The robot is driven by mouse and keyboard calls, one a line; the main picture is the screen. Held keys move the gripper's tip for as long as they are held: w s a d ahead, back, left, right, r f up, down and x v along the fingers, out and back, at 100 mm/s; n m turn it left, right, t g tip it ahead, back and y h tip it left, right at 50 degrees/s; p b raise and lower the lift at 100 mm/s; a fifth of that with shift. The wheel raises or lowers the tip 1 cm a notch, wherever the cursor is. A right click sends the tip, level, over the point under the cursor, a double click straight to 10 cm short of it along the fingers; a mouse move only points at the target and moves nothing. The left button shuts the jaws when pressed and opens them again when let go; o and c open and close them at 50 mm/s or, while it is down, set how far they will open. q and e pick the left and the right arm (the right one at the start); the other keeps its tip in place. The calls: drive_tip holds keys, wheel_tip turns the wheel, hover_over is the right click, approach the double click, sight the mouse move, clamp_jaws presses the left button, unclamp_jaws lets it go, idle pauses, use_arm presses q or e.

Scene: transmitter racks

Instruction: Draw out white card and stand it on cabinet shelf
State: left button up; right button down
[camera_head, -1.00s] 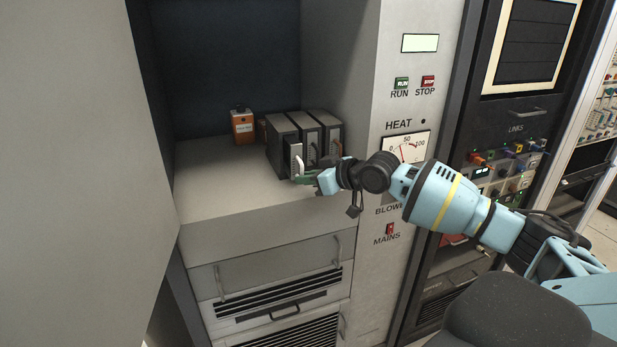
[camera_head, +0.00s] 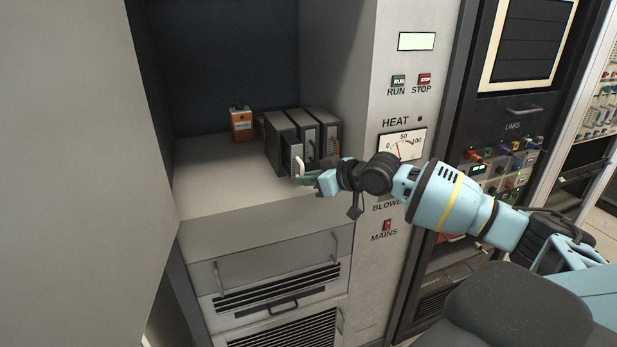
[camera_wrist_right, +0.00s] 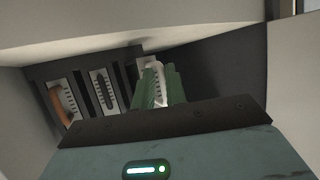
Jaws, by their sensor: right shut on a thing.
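The white-handled card (camera_head: 296,156) sits at the left end of a row of dark card modules (camera_head: 304,124) on the cabinet shelf (camera_head: 215,185). Its front panel stands forward of its housing. My right gripper (camera_head: 302,178) is shut on the card's white handle. In the right wrist view the green fingers (camera_wrist_right: 160,88) close around the white handle (camera_wrist_right: 157,72). The rest of the card is hidden inside the housing and behind the fingers. My left gripper is not in view.
An orange box (camera_head: 241,124) stands at the back of the shelf, left of the modules. The grey cabinet side panel (camera_head: 345,80) rises to the right. Drawers with handles (camera_head: 275,275) lie below.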

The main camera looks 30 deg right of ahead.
drive_tip(key=c, duration=1.4)
unclamp_jaws()
drive_tip(key=shift+a+r, duration=0.1)
drive_tip(key=shift+c, duration=0.2)
drive_tip(key=shift+o, duration=0.5)
drive_tip(key=v, duration=1.2)
